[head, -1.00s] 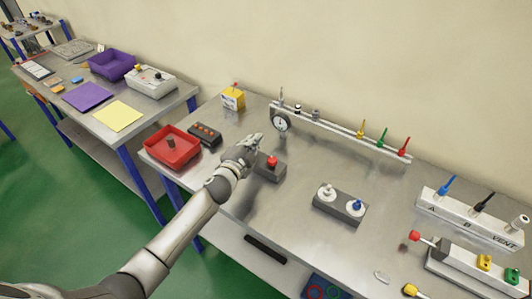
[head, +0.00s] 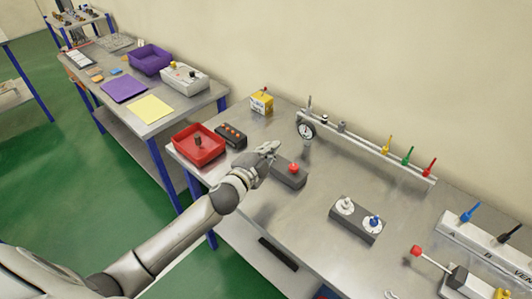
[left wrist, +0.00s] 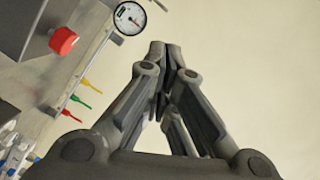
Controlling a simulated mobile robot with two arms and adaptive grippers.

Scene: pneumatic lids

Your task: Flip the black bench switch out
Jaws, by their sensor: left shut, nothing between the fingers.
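My left gripper (head: 270,149) is shut and empty, above the bench beside a dark grey block with a red button (head: 290,180). In the left wrist view its fingertips (left wrist: 166,48) meet, with bare wall behind them. I cannot tell for sure which part is the black bench switch. A black lever (head: 509,233) stands on the white block marked A and B at the right. A black box with orange buttons (head: 231,136) lies at the bench's left end. My right gripper is not in view.
A red tray (head: 180,150) and a yellow box (head: 261,103) stand at the bench's left end. A rail with a gauge (head: 306,130) and coloured levers runs along the back. A two-knob block (head: 356,218) stands nearer the front. Bare bench lies between them.

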